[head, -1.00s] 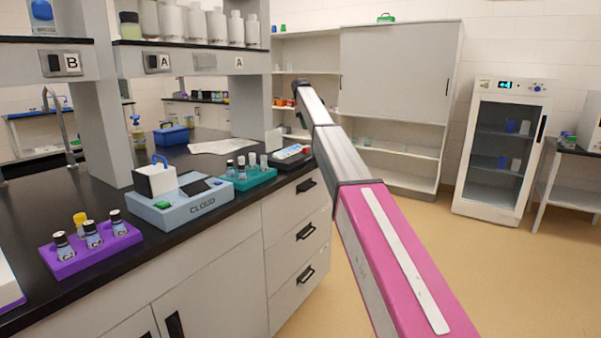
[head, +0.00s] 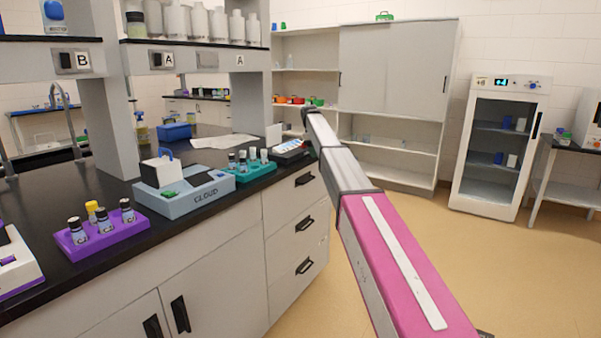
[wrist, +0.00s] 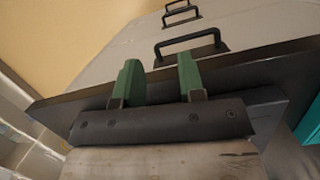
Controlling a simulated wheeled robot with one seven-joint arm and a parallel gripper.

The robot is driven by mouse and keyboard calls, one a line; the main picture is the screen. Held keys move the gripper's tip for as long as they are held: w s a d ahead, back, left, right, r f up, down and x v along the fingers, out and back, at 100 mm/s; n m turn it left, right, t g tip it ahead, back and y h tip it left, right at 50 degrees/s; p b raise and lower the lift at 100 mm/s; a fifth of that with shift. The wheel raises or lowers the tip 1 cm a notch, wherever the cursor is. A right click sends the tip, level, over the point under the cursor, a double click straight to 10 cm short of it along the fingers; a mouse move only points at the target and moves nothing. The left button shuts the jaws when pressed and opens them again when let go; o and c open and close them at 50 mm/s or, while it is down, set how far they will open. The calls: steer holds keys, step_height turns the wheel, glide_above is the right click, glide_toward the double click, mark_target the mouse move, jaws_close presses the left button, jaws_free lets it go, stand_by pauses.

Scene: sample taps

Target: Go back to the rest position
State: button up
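My arm reaches out over the aisle in the head view, with its pink link nearest and its grey links running toward the far end of the bench (head: 220,228). In the wrist view my gripper (wrist: 160,82) shows two green fingers set apart, with nothing between them. The fingers point toward the bench's drawer fronts and their black handles (wrist: 190,42). In the head view the fingers cannot be made out at the arm's far end.
On the bench stand a purple rack (head: 102,236) with vials, a blue-grey CLOUD device (head: 185,195), a teal rack (head: 256,172) with vials and a blue bin (head: 173,132). A white cabinet (head: 392,68) and a glass-door unit (head: 497,150) stand behind. The floor at right is clear.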

steer(key=s+d+f+m+y, duration=0.15)
steer(key=s+d+f, duration=0.25)
steer(key=s+f, duration=0.7)
steer(key=s+d+f+m+h, duration=0.1)
steer(key=s+d+f+m, duration=0.2)
steer(key=s+f, duration=0.8)
steer(key=s+d+f+m, duration=0.1)
steer(key=s+f, duration=0.3)
steer(key=s, duration=0.5)
steer(key=s+d+f+m+t+y, duration=0.1)
steer(key=s+d+f+m, duration=0.1)
steer(key=s+f, duration=0.3)
steer(key=s+d+f+m, duration=0.1)
steer(key=s+f, duration=0.4)
steer(key=s, duration=0.8)
steer(key=shift+d+f+m+y, duration=0.25)
steer(key=shift+d+m+y, duration=0.1)
steer(key=shift+m, duration=0.3)
